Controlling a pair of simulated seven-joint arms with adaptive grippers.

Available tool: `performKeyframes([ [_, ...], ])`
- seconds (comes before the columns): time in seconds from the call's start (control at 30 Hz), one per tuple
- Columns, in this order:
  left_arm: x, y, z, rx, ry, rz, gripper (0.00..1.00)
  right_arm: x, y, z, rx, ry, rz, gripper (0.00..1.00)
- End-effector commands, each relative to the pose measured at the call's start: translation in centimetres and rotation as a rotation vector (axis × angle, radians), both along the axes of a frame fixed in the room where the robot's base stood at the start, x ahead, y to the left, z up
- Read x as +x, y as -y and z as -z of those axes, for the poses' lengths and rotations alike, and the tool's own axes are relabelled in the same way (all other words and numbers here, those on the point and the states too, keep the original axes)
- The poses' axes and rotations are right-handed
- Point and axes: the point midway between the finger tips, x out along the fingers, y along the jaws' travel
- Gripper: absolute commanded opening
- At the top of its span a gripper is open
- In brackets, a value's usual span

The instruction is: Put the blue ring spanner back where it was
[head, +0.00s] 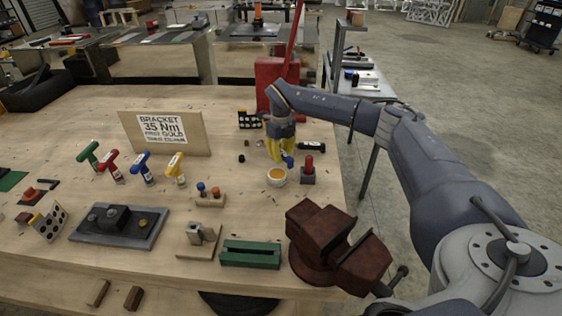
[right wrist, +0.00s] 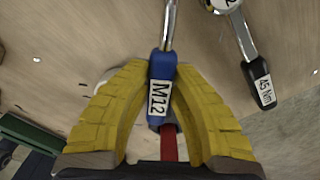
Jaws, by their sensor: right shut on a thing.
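The blue ring spanner (right wrist: 160,92) has a blue handle with a white M12 label and a bright metal shaft that runs out of the top of the right wrist view. My right gripper (right wrist: 160,105) is shut on its handle, with one yellow finger on each side. In the head view the yellow fingers of my right gripper (head: 281,149) are over the back right of the bench, and a blue end of the spanner (head: 287,159) shows below them. The spanner's ring end is not clearly visible. My left gripper is not in view.
A bracket sign (head: 160,133), coloured T-handled tools (head: 141,168) and a red-brown vise (head: 330,243) also stand on the wooden bench (head: 60,130).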

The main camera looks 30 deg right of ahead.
Motion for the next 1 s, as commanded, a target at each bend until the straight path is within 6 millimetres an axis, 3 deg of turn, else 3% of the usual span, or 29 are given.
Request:
performKeyframes([
  [0.23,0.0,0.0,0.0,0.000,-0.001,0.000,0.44,0.0,0.0,2.7,0.001,-0.001,0.001,0.00],
  [0.63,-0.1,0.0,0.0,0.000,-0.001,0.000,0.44,0.0,0.0,3.0,0.001,-0.001,0.001,0.00],
  [0.67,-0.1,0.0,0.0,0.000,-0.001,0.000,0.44,0.0,0.0,3.1,0.001,-0.001,0.001,0.22],
  [0.7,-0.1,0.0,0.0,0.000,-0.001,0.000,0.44,0.0,0.0,3.0,0.001,-0.001,0.001,0.26],
  [1.0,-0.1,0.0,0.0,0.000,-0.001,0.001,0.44,0.0,0.0,2.9,0.001,-0.001,0.001,0.26],
])
